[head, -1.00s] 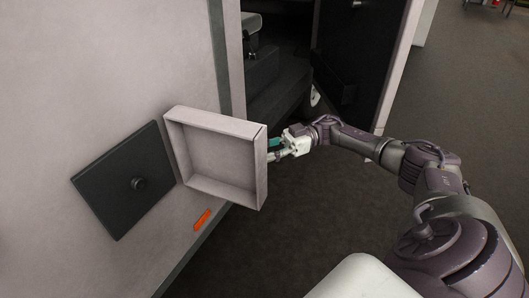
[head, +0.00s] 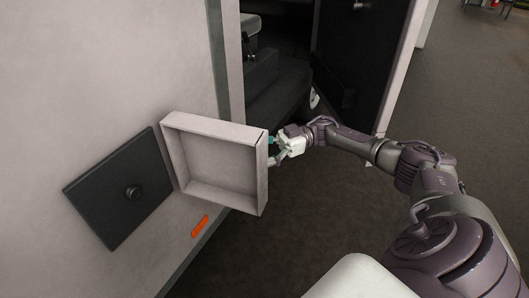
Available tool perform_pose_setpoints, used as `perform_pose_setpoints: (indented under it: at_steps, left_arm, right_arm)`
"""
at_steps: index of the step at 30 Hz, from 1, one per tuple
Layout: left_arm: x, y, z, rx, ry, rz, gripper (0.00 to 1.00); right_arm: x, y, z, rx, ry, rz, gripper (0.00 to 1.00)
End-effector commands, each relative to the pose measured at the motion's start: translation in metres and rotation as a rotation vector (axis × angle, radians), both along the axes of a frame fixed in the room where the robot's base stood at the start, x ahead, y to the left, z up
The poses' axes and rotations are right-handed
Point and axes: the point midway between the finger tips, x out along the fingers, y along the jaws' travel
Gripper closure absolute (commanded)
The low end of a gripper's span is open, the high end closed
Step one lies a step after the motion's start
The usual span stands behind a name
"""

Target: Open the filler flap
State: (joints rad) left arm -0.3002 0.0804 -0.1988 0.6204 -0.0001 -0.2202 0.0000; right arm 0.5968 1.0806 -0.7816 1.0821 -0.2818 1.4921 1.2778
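The filler flap (head: 258,170) is a shallow, pale box-shaped door on the side of the pale vehicle body. It stands swung outward from the wall, with its hollow inner side facing the head camera. My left gripper is not in view.
A small orange marker (head: 200,226) is on the wall below the flap. Behind, a dark doorway (head: 280,75) shows, with an open dark-lined door (head: 365,60) to its right. The dark floor (head: 330,220) below my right arm is clear.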

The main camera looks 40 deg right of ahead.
Motion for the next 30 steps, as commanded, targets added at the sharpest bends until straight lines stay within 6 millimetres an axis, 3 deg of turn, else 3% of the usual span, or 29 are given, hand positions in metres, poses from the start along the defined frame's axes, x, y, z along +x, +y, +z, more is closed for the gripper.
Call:
perform_pose_setpoints:
  at_steps: [17, 20, 30]
  left_arm:
    - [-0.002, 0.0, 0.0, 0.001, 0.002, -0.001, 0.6]
    - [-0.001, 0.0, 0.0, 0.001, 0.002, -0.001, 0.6]
    - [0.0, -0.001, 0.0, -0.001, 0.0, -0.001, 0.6]
  right_arm:
    - [0.002, -0.003, 0.002, 0.007, -0.002, -0.008, 0.44]
    - [0.0, -0.014, 0.002, 0.006, -0.002, -0.009, 0.44]
    - [-0.015, -0.084, 0.0, 0.005, -0.003, -0.009, 0.44]
